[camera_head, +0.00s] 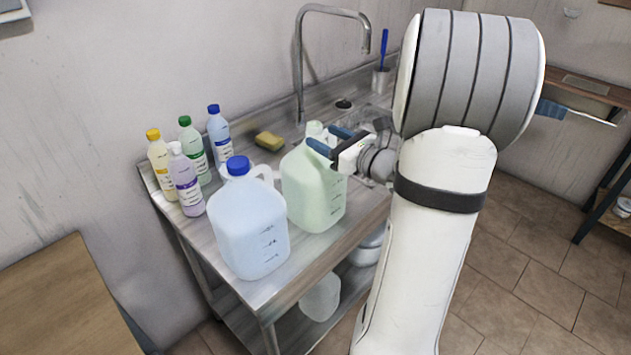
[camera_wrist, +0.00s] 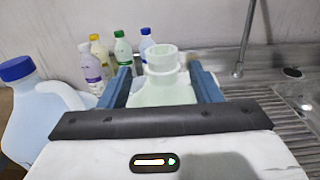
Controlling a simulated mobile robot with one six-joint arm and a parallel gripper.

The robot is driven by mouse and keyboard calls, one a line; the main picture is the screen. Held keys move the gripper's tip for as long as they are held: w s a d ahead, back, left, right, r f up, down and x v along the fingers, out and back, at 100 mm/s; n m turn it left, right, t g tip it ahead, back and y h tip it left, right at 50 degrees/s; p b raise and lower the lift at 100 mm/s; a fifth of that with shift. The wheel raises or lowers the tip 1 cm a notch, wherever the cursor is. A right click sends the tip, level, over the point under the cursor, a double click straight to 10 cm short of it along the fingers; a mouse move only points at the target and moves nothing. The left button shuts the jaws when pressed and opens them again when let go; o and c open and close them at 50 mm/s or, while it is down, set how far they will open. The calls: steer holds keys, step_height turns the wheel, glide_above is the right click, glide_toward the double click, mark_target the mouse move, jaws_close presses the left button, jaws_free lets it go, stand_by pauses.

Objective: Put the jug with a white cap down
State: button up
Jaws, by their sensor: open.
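The jug with a white cap (camera_head: 314,190) holds pale green liquid and stands upright on the steel sink counter (camera_head: 285,290). It also shows in the wrist view (camera_wrist: 162,90), with its pale cap (camera_wrist: 161,61) at the top. My gripper (camera_head: 333,142) is at the upper part of this jug. In the wrist view its two blue fingers (camera_wrist: 160,86) are apart, one on each side of the jug's neck, with gaps visible. The lower part of the jug is hidden in the wrist view by my gripper's body.
A jug with a blue cap (camera_head: 250,225) stands close on the left. Several small bottles (camera_head: 188,180) stand at the back left. A yellow sponge (camera_head: 269,141) lies behind the jugs. The tap (camera_head: 300,65) rises at the back, beside the sink basin (camera_wrist: 305,103).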

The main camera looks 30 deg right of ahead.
mark_target(320, 134)
steer(key=p+x, duration=0.1)
steer(key=x, duration=0.3)
steer(key=shift+w, duration=0.35)
jaws_close()
